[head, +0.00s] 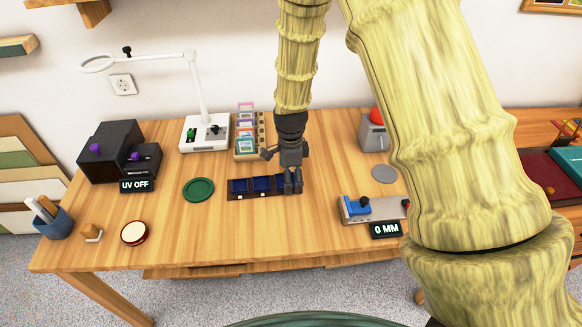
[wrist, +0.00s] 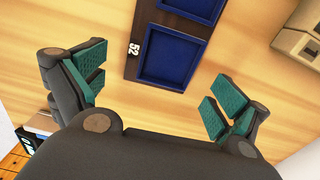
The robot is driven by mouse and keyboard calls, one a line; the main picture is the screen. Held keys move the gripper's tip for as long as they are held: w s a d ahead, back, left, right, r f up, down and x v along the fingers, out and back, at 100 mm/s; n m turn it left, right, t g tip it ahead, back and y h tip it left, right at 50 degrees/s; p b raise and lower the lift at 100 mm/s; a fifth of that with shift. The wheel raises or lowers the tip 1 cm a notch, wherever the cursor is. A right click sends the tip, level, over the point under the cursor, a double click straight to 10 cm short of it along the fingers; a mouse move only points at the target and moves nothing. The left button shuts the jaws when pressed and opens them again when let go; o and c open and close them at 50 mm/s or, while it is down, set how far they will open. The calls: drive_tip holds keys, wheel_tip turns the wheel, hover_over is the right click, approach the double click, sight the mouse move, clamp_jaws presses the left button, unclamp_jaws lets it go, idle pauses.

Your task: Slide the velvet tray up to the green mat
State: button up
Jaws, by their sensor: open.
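The velvet tray (head: 239,195) is a long dark wooden tray with several blue velvet compartments, lying flat on the table. The round green mat (head: 198,190) lies to its left, with a strip of bare table between them. My gripper (head: 292,184) is open at the tray's right end and partly hides that end in the head view. In the wrist view, one end of the tray (wrist: 132,70), marked 52, shows a blue compartment ahead of my gripper (wrist: 158,90). The teal finger pads are spread wide with nothing between them.
A rack of colourful framed slides (head: 246,132) and a white magnifier lamp base (head: 205,133) stand behind the tray. A gauge reading 0 MM (head: 372,208) sits to the right. A dark UV box (head: 112,150) stands at the left. The table in front of the tray is clear.

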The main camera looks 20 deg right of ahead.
drive_tip(key=shift+f, duration=0.4)
drive_tip(key=shift+c, duration=0.4)
drive_tip(key=c, duration=2.1)
